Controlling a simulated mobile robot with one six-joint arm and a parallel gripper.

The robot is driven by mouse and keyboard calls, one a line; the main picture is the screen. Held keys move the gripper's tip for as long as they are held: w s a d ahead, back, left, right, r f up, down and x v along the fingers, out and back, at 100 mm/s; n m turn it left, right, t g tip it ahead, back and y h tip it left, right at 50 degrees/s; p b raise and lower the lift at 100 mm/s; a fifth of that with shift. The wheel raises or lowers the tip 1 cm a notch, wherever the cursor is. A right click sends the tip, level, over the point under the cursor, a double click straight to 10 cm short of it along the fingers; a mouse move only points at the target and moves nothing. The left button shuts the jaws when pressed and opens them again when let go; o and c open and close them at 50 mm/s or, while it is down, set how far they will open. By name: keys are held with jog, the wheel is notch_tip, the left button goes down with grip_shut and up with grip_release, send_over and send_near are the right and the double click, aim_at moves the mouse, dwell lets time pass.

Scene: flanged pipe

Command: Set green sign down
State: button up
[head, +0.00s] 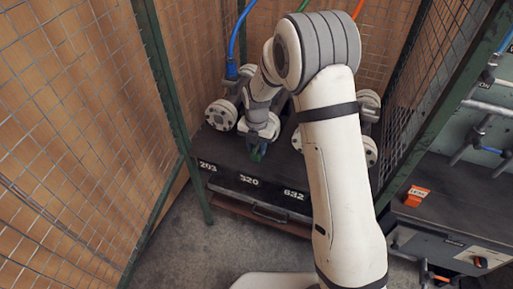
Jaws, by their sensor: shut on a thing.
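My gripper (258,146) is low over the dark top of the bench (226,149), between the flanged pipe parts. A small green piece, the green sign (257,154), shows at its tip, and my gripper is shut on it. The sign is close to the bench top near its front edge, behind the number label 320. I cannot tell whether it touches the surface. Most of the sign is hidden by my gripper or too small to make out.
A white flange (221,115) stands left of my gripper; another (369,151) is partly behind my arm. Wire mesh panels (75,130) with green posts enclose the bench. An orange sign (411,196) sits on a dark bench at right. Floor at front left is clear.

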jog(key=shift+f, duration=0.15)
jog(key=shift+f, duration=0.1)
jog(key=o, duration=1)
